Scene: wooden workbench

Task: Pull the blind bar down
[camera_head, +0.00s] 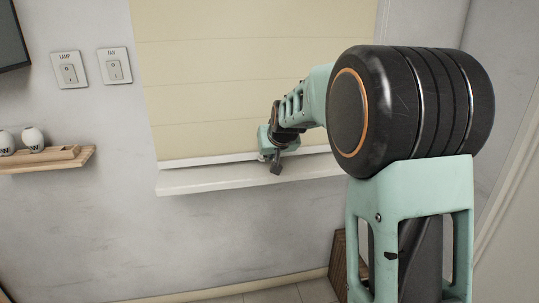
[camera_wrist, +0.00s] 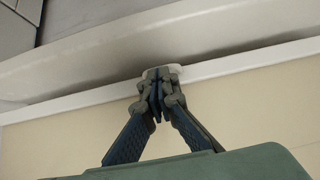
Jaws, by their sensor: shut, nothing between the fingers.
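The cream blind (camera_head: 220,85) hangs over the window, lowered almost to the white sill (camera_head: 225,178). Its white blind bar (camera_head: 205,160) runs along the bottom edge, just above the sill. My gripper (camera_head: 277,168) is at the bar near its middle, with the fingers pointing down. In the wrist view my gripper (camera_wrist: 157,98) is shut and empty, its fingertips close to a small pale tab on the bar (camera_wrist: 65,103). The fingers partly hide the tab, and I cannot tell whether they touch it. The cream blind (camera_wrist: 245,105) also fills the lower part of that view.
Two wall switches, labelled lamp (camera_head: 69,70) and fan (camera_head: 115,65), are left of the window. A wooden shelf (camera_head: 45,162) with two small white round objects is at the far left. A brown slatted object (camera_head: 338,262) stands low, partly behind my arm. The wall below the sill is clear.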

